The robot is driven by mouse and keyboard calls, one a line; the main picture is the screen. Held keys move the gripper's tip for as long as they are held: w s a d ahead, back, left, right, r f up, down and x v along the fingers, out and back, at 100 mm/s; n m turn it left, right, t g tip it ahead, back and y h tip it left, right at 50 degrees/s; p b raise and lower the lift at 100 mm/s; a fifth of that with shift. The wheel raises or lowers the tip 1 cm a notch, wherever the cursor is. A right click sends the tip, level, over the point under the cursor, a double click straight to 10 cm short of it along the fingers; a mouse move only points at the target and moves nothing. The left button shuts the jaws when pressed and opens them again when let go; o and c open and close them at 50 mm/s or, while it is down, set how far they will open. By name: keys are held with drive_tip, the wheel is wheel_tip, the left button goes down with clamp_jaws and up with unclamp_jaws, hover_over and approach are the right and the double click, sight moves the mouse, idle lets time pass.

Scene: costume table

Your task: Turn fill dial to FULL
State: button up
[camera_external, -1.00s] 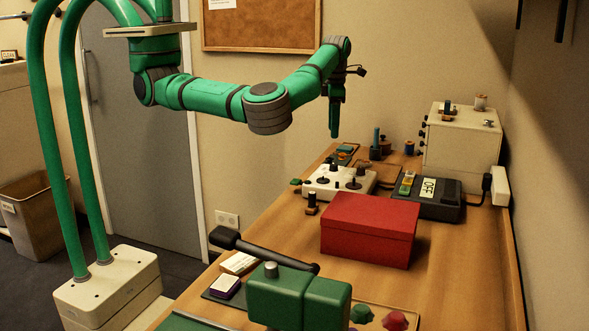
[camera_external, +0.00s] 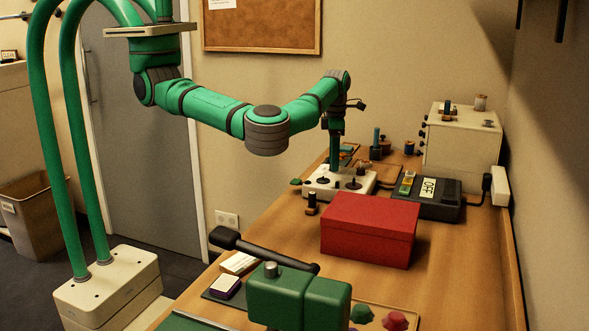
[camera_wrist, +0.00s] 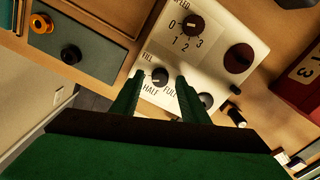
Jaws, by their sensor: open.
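The white control panel (camera_external: 318,193) lies on the table; its face also shows in the wrist view (camera_wrist: 222,28). The fill dial (camera_wrist: 160,76) is a small dark round knob, with the words FILL, HALF and FULL printed around it. I cannot tell for sure which mark its pointer faces. My gripper (camera_wrist: 159,78) is open, with one finger on each side of the fill dial in the wrist view. In the external view my gripper (camera_external: 336,168) is down just over the panel. Contact with the dial is not clear.
The panel also holds a speed dial (camera_wrist: 194,25), a large dark knob (camera_wrist: 239,58) and another dark knob (camera_wrist: 206,101) close to the right finger. A red box (camera_external: 368,228) stands in front of the panel. A black device with an OFF display (camera_external: 428,188) lies right.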

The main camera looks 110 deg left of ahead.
drive_tip(key=shift+f, duration=0.25)
clamp_jaws()
